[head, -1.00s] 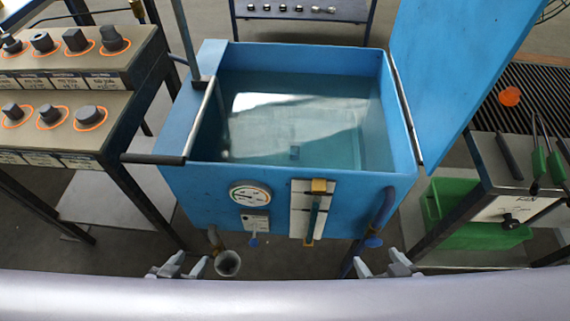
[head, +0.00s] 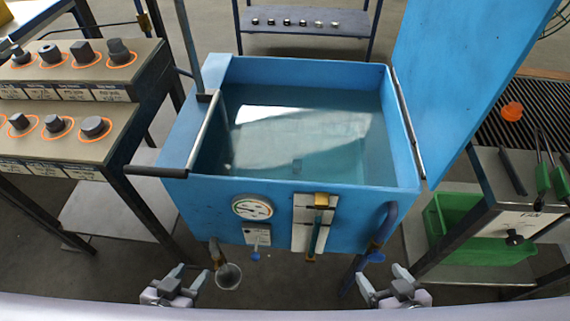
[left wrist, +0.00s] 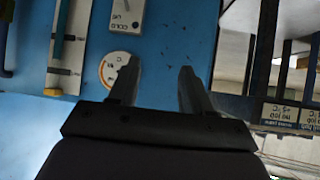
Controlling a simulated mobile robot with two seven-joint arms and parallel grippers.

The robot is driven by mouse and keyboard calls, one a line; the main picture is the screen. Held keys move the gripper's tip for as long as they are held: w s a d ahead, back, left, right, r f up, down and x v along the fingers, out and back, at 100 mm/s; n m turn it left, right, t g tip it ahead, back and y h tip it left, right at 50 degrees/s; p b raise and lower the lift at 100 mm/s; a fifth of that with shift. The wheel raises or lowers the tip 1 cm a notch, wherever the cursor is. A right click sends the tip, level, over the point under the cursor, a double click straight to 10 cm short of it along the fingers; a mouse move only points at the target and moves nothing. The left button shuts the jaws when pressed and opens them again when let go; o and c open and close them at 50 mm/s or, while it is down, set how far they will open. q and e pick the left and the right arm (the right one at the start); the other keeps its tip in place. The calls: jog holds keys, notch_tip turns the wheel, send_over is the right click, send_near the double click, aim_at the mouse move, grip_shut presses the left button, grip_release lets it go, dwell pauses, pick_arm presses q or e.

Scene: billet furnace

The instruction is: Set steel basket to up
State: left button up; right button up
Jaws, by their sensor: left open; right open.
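A blue open-topped tank (head: 290,180) full of water stands in the middle of the head view. A lever (head: 204,130) with a black grip (head: 156,171) runs along its left side, its grip sticking out past the front left corner. The steel basket cannot be clearly made out; only a small dark shape (head: 296,165) shows under the water. My left gripper (head: 187,272) is open and empty in front of the tank, low and apart from the lever. In the left wrist view it (left wrist: 158,72) faces the tank's blue front. My right gripper (head: 382,275) is open and empty, low at the front right.
The tank's raised blue lid (head: 455,75) stands at the right. The front carries a dial (head: 252,207), a level gauge (head: 312,220) and pipes (head: 383,230). A bench with metal samples (head: 80,90) stands left; a green crate (head: 455,220) sits right.

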dwell(0.6)
pick_arm(q)
jog(key=m+t+h+b, duration=0.7)
jog(key=m+b, duration=0.2)
jog(key=m, duration=1.3)
send_near(154, 170)
jog(key=a+f+x, duration=0.1)
jog(key=x, duration=0.4)
jog(key=p+x, duration=0.1)
jog(key=x, duration=0.5)
jog(key=shift+s, duration=0.1)
jog(key=shift+w+d, duration=0.3)
jog(key=shift+w, duration=0.25)
grip_shut()
